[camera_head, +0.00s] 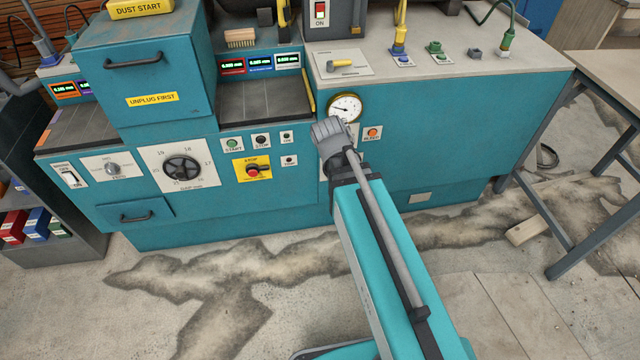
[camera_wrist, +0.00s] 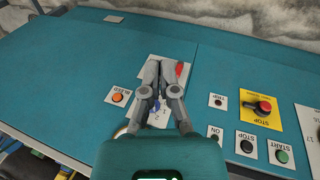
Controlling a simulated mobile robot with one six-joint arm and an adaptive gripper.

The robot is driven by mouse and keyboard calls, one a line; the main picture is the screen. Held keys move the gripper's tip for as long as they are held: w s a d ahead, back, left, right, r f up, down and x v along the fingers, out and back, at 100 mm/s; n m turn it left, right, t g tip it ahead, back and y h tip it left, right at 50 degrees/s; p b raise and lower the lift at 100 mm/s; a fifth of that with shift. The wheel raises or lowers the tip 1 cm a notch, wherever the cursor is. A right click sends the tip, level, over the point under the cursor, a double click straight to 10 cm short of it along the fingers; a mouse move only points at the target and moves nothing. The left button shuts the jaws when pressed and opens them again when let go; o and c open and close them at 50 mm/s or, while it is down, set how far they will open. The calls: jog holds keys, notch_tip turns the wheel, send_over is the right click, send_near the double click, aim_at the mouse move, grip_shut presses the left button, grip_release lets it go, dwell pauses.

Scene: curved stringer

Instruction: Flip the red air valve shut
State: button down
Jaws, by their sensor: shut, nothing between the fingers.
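The red air valve handle (camera_wrist: 180,69) shows in the wrist view on a white plate (camera_wrist: 186,77) on the teal front panel. It is a small red piece beside my fingertips, partly covered by them. My gripper (camera_wrist: 162,64) is shut and empty, with its fingers over the plate. I cannot tell whether they touch the handle. In the head view my gripper (camera_head: 329,128) is in front of the panel, just below the pressure gauge (camera_head: 345,107), and my arm hides the valve there.
The orange BLEED button (camera_head: 372,133) is right of my gripper in the head view. The red STOP button (camera_head: 253,171) on its yellow plate and smaller buttons are to the left. A table (camera_head: 606,75) stands at the right. Floor in front is mostly clear.

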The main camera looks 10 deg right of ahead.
jog(key=w+a+f+n+t+h+b, duration=0.1)
jog(key=w+f+n+t+h+b, duration=0.15)
jog(key=w+f+b, duration=0.5)
jog(key=w+a+f+n+t+h+b, duration=0.1)
jog(key=w+a+f+t+h+b, duration=0.2)
jog(key=f+b, duration=0.9)
jog(key=w+a+f+n+t+h+b, duration=0.3)
jog(key=w+a+f+t+b, duration=0.3)
jog(key=b, duration=1.7)
jog(key=shift+w+a+f+n+h, duration=0.4)
jog(key=shift+w+a+n, duration=0.25)
jog(key=shift+a, duration=0.9)
jog(key=shift+d, duration=0.1)
jog(key=x, duration=1)
jog(key=shift+w, duration=0.1)
jog(key=shift+s+d, duration=0.2)
jog(key=shift+d, duration=1.7)
